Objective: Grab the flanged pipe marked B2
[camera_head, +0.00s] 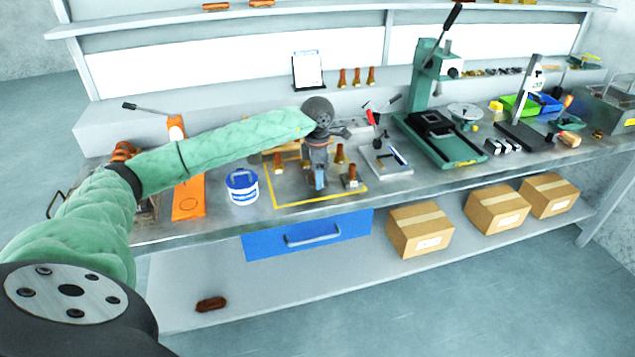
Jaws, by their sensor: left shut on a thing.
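My left gripper (319,184) reaches down over the yellow-outlined area (318,203) on the metal bench. It is shut on a flanged pipe, which its own fingers mostly hide. Other small brass-coloured flanged pipes stand around it: one to the left (279,163), one behind to the right (339,154), and one at the right front (351,178). Markings such as B2 are too small to read, so I cannot tell which pipe is held. My right gripper is not in view.
A blue-and-white tub (242,187) and an orange stand (188,198) are left of the outlined area. A white-and-grey fixture (385,160) and a green press (440,140) are to the right. More pipes (357,77) stand on the ledge behind.

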